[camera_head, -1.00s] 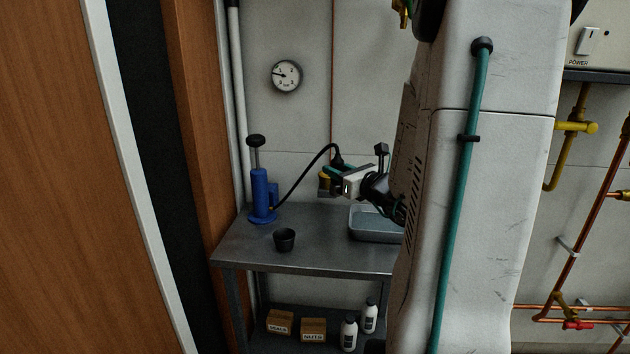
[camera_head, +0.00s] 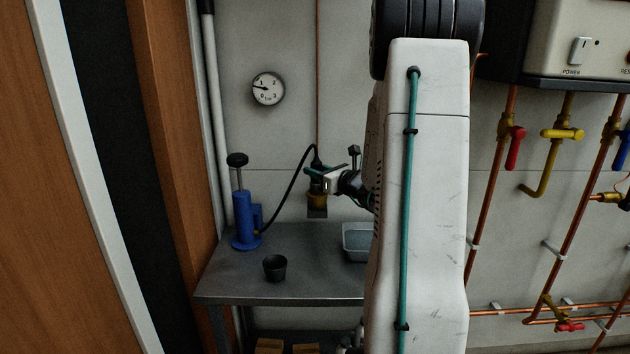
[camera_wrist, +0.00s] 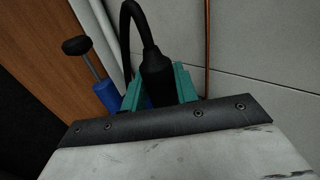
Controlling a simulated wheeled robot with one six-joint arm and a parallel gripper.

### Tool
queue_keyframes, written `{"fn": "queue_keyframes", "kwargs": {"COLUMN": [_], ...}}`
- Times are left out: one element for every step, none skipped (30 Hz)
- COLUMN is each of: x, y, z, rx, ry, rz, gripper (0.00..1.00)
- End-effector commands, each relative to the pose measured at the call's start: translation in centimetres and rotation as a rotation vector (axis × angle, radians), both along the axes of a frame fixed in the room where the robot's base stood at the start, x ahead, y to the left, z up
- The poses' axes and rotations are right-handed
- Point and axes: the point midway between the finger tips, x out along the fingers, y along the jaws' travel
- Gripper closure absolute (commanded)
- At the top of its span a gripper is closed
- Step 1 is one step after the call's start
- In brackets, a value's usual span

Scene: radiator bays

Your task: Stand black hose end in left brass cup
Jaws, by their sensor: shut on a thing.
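The black hose end (camera_wrist: 157,80) is upright between the two teal fingers of my gripper (camera_wrist: 160,92) in the wrist view. In the head view, my gripper (camera_head: 317,178) is shut on it above the bench, clear of the bench top. A brass-coloured part (camera_head: 317,200) with a dark piece under it shows just below the fingers. The black hose (camera_head: 289,190) arcs from the blue pump (camera_head: 246,220) up to the hose end. I cannot make out a brass cup in either view.
A metal bench (camera_head: 240,285) carries the pump, a small black cup (camera_head: 275,268) and a grey tray (camera_head: 352,240) partly hidden by my arm. A gauge (camera_head: 268,89) hangs on the wall. Copper pipes with red, yellow and blue valve handles run at the right.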

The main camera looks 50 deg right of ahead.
Motion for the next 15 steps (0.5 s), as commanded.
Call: {"fn": "queue_keyframes", "kwargs": {"x": [-0.1,-0.1,-0.2,-0.2,-0.2,-0.2,-0.2,-0.3,-0.2,-0.2,-0.2,-0.2,-0.2,-0.2,-0.2], "y": [-0.1,-0.2,-0.2,-0.3,-0.3,-0.3,-0.3,-0.3,-0.3,-0.3,-0.2,-0.2,-0.2,-0.2,-0.2], "z": [-0.6,-1.0,-1.7,-2.2,-2.6,-3.0,-3.1,-3.2,-3.2,-3.1,-3.1,-3.1,-3.1,-3.1,-3.2], "rx": [0.004,0.005,0.005,0.005,0.005,0.004,0.003,0.002,0.001,0.001,0.001,0.001,0.001,0.001,0.001], "ry": [0.002,0.001,0.002,0.003,0.003,0.002,0.001,0.0,0.0,0.0,0.0,0.0,0.0,0.0,0.0], "rz": [-0.002,-0.003,-0.004,-0.005,-0.005,-0.006,-0.006,-0.006,-0.005,-0.005,-0.004,-0.004,-0.004,-0.004,-0.004], "gripper": [0.96,0.96,0.96,0.96,0.96,0.96,0.96,0.96,0.96,0.96,0.96,0.96,0.96,0.96,0.96]}}
